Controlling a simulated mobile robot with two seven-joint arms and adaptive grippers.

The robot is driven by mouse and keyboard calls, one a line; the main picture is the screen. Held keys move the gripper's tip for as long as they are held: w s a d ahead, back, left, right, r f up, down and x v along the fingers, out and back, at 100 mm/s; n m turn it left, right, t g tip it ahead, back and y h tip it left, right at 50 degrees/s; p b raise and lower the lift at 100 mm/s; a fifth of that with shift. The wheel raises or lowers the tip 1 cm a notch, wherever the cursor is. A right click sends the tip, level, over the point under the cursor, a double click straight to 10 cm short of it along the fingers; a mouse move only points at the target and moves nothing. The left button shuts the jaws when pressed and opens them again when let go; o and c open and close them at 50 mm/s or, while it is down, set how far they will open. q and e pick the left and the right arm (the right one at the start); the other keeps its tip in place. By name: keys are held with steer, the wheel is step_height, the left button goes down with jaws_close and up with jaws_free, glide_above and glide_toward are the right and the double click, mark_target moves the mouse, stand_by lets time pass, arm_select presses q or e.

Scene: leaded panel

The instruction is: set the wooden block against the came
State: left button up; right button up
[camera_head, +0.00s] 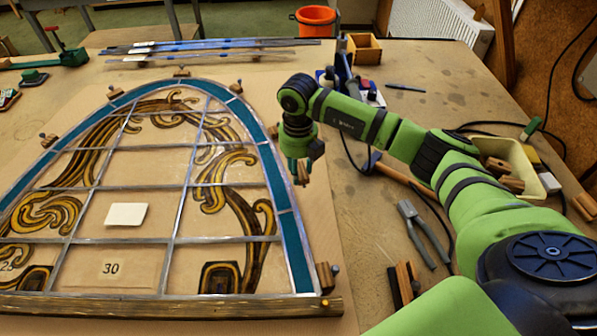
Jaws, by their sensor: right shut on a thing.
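The arched leaded panel lies flat on the bench, with grey came (281,194) along the outer edge of its blue-green border. My right gripper (299,160) points down just outside the panel's right side. It is shut on a small wooden block (303,178), which is partly hidden by the fingers. The block is close to the outer came; I cannot tell whether it touches the came or the board. Other wooden blocks with pins stand around the edge, such as one at upper right (237,87) and one at lower right (325,276). My left gripper is not in view.
A wooden bar (170,306) runs along the panel's bottom edge. Pliers (424,234), a hammer (400,174) and a cream tray of blocks (514,166) lie to the right, near or under my arm. Lead strips (210,45) lie behind the panel.

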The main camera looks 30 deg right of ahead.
mark_target(299, 188)
step_height(299, 188, down, 3)
steer(key=shift+f+p, duration=0.1)
steer(key=shift+p, duration=0.55)
steer(key=shift+f, duration=0.1)
steer(key=shift+f+b, duration=0.6)
steer(key=shift+b, duration=0.1)
steer(key=shift+s, duration=0.15)
steer(key=o, duration=0.9)
steer(key=shift+o, duration=0.2)
steer(key=shift+r, duration=0.1)
